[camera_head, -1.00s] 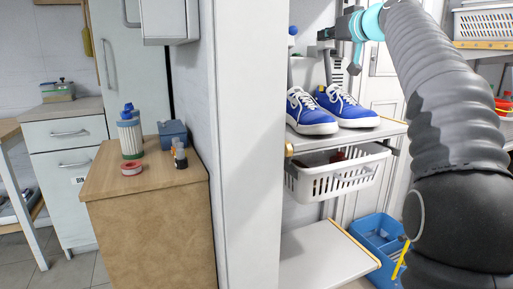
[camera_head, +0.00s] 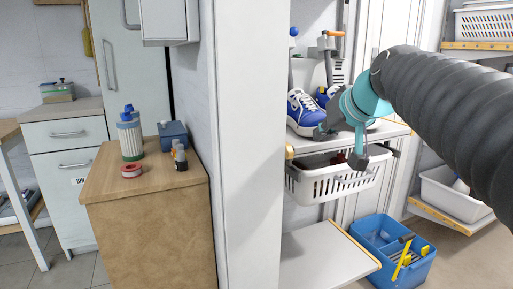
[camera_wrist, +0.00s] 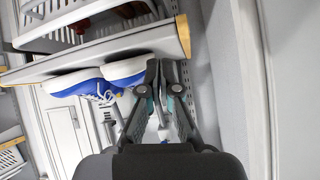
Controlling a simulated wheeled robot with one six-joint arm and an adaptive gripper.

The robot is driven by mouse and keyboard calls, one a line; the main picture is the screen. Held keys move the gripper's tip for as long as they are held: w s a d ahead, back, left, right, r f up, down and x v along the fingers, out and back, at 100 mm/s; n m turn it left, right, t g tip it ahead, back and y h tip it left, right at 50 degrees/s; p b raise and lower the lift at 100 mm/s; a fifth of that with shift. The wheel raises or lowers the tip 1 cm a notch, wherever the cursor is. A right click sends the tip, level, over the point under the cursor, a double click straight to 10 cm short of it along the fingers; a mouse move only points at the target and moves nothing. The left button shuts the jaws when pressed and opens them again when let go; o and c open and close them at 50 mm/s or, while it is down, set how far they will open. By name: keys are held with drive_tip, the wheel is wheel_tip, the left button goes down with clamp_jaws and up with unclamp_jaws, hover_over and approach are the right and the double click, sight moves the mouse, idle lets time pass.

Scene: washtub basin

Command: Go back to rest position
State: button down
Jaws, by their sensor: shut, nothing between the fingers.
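My gripper (camera_head: 321,132) is in front of the shelf unit, overlapping the blue-and-white shoes (camera_head: 301,106) in the head view. In the wrist view the two dark fingers (camera_wrist: 163,72) are together with nothing between them. The shoes (camera_wrist: 78,84) show left of the fingers there, in a tilted view, on the upper shelf. The right shoe is partly hidden by my wrist in the head view. I cannot tell the exact gap between fingers and shoes.
A white basket (camera_head: 318,183) hangs under the shoe shelf, above a bare lower shelf (camera_head: 318,258). A blue tool caddy (camera_head: 377,272) stands on the floor to the right. A white wall panel (camera_head: 247,150) is close on the left, with a wooden cabinet (camera_head: 165,235) beyond.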

drive_tip(key=s+d+f+m+g+h, duration=0.1)
drive_tip(key=s+f+g+h, duration=0.2)
drive_tip(key=s+f, duration=2.1)
drive_tip(key=shift+d+f+g, duration=0.4)
drive_tip(key=shift+f+g, duration=0.3)
drive_tip(key=shift+f, duration=0.2)
